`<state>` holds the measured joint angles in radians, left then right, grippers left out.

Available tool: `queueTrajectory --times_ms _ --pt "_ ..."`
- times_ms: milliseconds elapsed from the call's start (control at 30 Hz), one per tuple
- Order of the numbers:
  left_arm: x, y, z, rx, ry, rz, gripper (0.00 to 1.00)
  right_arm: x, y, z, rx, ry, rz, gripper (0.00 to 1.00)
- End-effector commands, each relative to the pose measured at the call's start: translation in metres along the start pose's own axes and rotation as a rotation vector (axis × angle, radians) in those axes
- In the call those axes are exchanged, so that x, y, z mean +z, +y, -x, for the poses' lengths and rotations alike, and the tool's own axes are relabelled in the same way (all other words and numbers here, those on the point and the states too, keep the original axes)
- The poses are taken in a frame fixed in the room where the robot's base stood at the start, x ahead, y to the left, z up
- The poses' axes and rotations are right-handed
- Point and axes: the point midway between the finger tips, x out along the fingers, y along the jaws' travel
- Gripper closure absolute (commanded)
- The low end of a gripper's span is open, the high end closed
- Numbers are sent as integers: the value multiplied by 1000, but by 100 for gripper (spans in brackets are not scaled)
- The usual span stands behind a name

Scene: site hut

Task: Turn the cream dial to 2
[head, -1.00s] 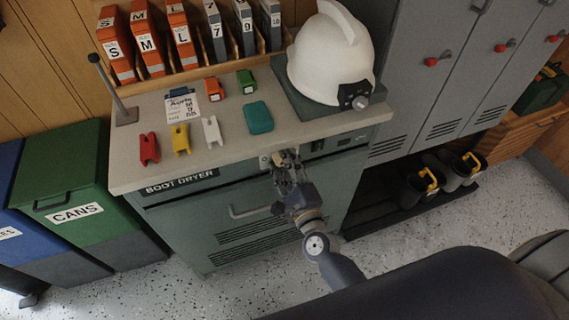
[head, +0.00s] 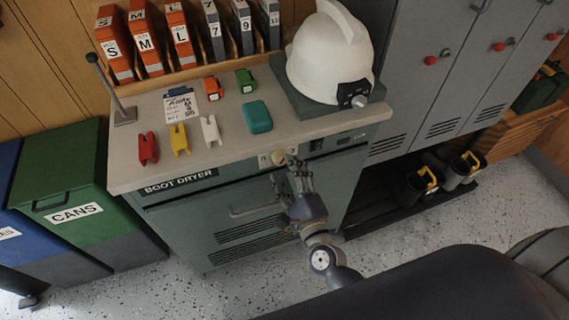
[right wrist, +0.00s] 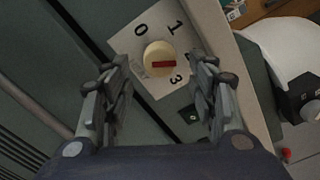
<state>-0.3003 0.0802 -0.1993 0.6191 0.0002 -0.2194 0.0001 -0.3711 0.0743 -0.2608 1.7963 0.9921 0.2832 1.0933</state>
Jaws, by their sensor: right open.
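The cream dial (head: 278,158) is on the upper front of the grey-green boot dryer (head: 190,226). In the right wrist view the round dial (right wrist: 160,58) has a red bar lying nearly level across it, on a pale plate (right wrist: 130,42). The plate shows 0 and 1 above the dial and 3 below right; a 2 is not clearly visible, and my right finger covers part of the plate's edge. My right gripper (head: 288,173) is open and empty, just in front of and below the dial, its fingers apart and clear of it. My left gripper is out of view.
The counter (head: 230,140) above carries coloured clips, a note and a white helmet (head: 330,52) on a mat. Green and blue bins stand at left, lockers (head: 420,75) at right. A bar handle (head: 255,211) is below the dial.

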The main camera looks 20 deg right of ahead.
Motion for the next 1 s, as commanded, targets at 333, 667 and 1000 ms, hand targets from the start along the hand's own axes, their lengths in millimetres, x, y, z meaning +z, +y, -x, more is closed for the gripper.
queueTrajectory --times_ms 333,667,1000 --pt "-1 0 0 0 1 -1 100 -1 1 69 3 0 1 47" --pt "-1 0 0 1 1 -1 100 0 0 87 -1 0 0 47" --pt "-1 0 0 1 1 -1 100 0 0 87 -1 0 0 47"
